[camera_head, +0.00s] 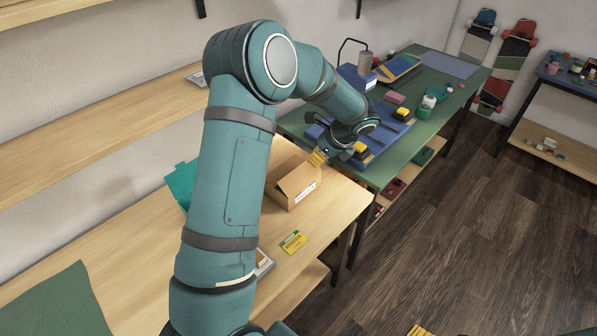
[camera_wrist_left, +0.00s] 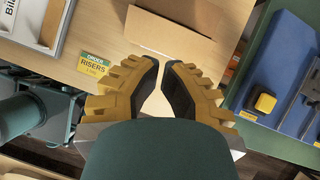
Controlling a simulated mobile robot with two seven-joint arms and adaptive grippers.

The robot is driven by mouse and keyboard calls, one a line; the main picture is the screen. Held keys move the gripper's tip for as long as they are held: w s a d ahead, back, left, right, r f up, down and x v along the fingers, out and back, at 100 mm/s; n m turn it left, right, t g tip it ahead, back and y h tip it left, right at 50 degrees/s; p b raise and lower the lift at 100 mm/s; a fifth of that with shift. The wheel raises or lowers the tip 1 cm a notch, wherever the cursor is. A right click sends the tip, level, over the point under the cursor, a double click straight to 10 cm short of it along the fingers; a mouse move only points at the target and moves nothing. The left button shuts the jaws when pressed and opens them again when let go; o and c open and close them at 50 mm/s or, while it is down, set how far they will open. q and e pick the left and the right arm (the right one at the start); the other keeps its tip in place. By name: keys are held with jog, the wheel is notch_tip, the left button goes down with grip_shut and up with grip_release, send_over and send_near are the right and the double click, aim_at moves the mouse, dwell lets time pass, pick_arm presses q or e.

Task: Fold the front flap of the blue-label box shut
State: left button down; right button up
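The cardboard box (camera_head: 291,190) stands on the wooden table, with a small pale label on its front face; I cannot make out a blue colour on it. Its top looks at least partly raised, and which flap is which is hard to tell. My left gripper (camera_head: 317,158) hangs at the box's upper right edge. In the left wrist view its yellow fingers (camera_wrist_left: 161,64) have their tips together, with nothing held, and a cardboard panel (camera_wrist_left: 166,32) lies just beyond them. Of my right gripper, only yellow finger parts (camera_head: 420,331) seem to show at the bottom edge.
A yellow RISERS card (camera_head: 293,241) lies on the table in front of the box; it also shows in the left wrist view (camera_wrist_left: 95,64). A grey tray (camera_head: 264,262) is partly hidden by my arm. A green-topped bench (camera_head: 398,165) with a blue mat adjoins at right.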

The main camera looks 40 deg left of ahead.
aim_at(296, 175)
pick_arm(q)
jog(key=a+f+m, duration=0.1)
jog(key=a+f, duration=0.1)
jog(key=f, duration=0.1)
jog(key=a+f+m+t+b, duration=0.1)
jog(key=a+f, duration=0.1)
jog(key=f, duration=0.2)
jog(key=a+f+b, duration=0.1)
jog(key=a+f, duration=0.1)
jog(key=f, duration=0.1)
jog(key=shift+s+f+m+t+y, duration=0.2)
jog(key=shift+f+m+t+y, duration=0.1)
jog(key=shift+m+y, duration=0.1)
jog(key=shift+r, duration=0.1)
